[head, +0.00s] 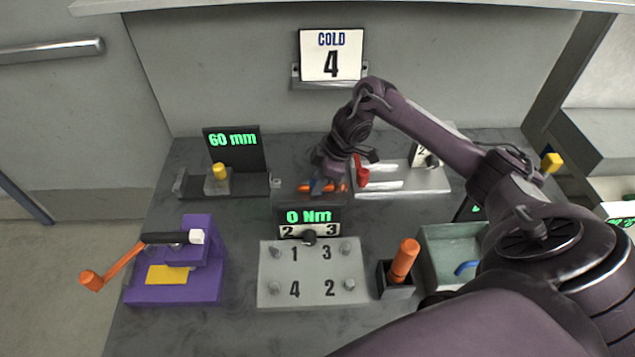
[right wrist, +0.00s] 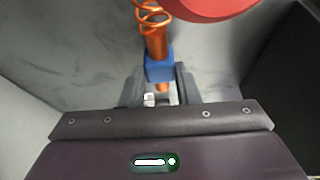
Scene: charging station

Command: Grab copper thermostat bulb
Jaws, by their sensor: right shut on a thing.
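The copper thermostat bulb (right wrist: 156,42) is an orange-copper cylinder with a wire coil at its far end and a blue collar near my fingers, in the right wrist view. In the head view it shows as a small orange piece (head: 333,188) at the back middle of the bench. My right gripper (head: 322,185) is over it, and in the right wrist view the fingers (right wrist: 160,92) are shut around its near end by the blue collar. The fingers hide part of it. I cannot tell whether it is clear of the surface beneath. My left gripper is not in view.
A red part (head: 361,172) stands close to the right of my gripper. In front are a 0 Nm display (head: 308,216) and a numbered plate (head: 312,272). A purple device (head: 185,285) stands left, a 60 mm gauge (head: 233,150) back left, a green tray (head: 430,262) right.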

